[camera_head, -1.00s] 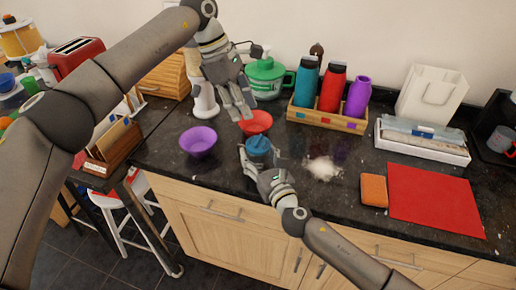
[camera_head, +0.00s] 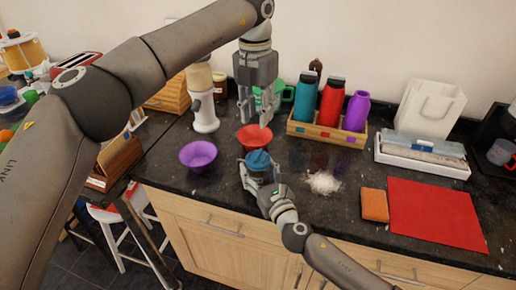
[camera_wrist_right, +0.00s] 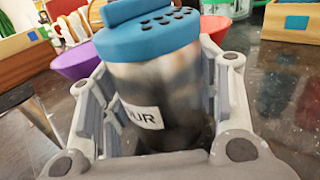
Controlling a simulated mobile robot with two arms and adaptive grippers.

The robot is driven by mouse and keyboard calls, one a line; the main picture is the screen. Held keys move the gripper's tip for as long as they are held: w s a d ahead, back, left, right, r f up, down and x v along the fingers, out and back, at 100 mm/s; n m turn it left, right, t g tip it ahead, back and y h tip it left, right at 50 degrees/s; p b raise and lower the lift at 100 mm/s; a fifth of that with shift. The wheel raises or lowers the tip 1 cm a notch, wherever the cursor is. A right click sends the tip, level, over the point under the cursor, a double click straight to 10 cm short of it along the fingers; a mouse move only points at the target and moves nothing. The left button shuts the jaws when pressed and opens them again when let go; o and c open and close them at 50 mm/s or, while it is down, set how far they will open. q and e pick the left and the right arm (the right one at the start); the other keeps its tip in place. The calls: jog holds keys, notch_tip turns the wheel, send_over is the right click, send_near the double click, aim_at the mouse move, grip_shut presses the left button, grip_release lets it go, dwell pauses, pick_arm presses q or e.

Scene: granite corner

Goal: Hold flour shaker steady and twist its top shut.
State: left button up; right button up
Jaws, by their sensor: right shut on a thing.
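The flour shaker (camera_head: 260,158) has a blue top with dark holes and a raised bar. In the right wrist view its shiny metal body (camera_wrist_right: 170,95) carries a white label with the letters "UR" visible. It stands nearly upright near the counter's front edge. My right gripper (camera_head: 260,168) is shut on the shaker body, with one finger on each side below the top.
A red bowl (camera_head: 251,138) is just behind the shaker, and a purple bowl (camera_head: 197,156) is to its left. Spilled white flour (camera_head: 323,183) lies to the right. An orange sponge (camera_head: 374,205) and red mat (camera_head: 436,206) are farther right. Bottles in a wooden box (camera_head: 318,135) stand behind.

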aim_at(258, 154)
pick_arm(q)
jog(key=shift+n, duration=0.7)
notch_tip(258, 154, down, 12)
jog(key=shift+r, duration=0.15)
grip_shut()
